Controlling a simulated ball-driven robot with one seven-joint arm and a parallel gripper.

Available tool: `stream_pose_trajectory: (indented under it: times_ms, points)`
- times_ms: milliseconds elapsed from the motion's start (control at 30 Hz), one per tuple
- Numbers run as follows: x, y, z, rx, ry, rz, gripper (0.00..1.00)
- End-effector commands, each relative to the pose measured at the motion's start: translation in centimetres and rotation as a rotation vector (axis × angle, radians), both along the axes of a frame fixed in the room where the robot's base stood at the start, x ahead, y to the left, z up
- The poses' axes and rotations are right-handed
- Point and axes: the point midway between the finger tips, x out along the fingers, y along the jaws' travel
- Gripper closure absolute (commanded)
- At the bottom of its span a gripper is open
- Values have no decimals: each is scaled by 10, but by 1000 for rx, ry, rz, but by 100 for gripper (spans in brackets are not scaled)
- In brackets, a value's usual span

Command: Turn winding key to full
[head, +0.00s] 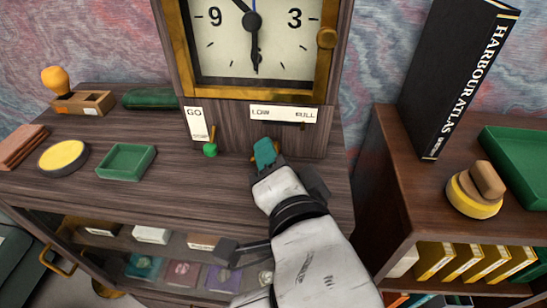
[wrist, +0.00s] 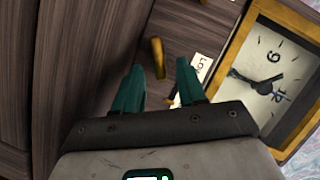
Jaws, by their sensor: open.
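The clock (head: 255,45) stands upright on the desk, with a wooden base below its brass-framed dial. A white plate (head: 283,114) on the base is marked LOW at its left and, it seems, FULL at its right. It shows partly in the wrist view (wrist: 203,68). The brass winding key (wrist: 157,55) sticks out of the base below the plate. In the head view my gripper (head: 265,150) hides most of the key. In the wrist view my gripper (wrist: 159,66) is open, with one teal finger on each side of the key's line and no visible contact.
A green-knobbed lever (head: 210,150) stands left of my gripper, under a GO plate (head: 196,123). A green tray (head: 126,161) and yellow-topped round tin (head: 63,155) lie further left. A side shelf holds a black book (head: 455,75). Desktop between tray and lever is clear.

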Motion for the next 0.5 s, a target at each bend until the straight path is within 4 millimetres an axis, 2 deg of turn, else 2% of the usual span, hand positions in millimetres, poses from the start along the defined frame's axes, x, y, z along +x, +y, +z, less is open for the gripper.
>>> stream_pose_trajectory:
  times_ms: [367, 500]
  points:
    - [-68, -21, 18, -3, 4, 2, 60]
    - [-77, -25, 21, -5, 6, -3, 60]
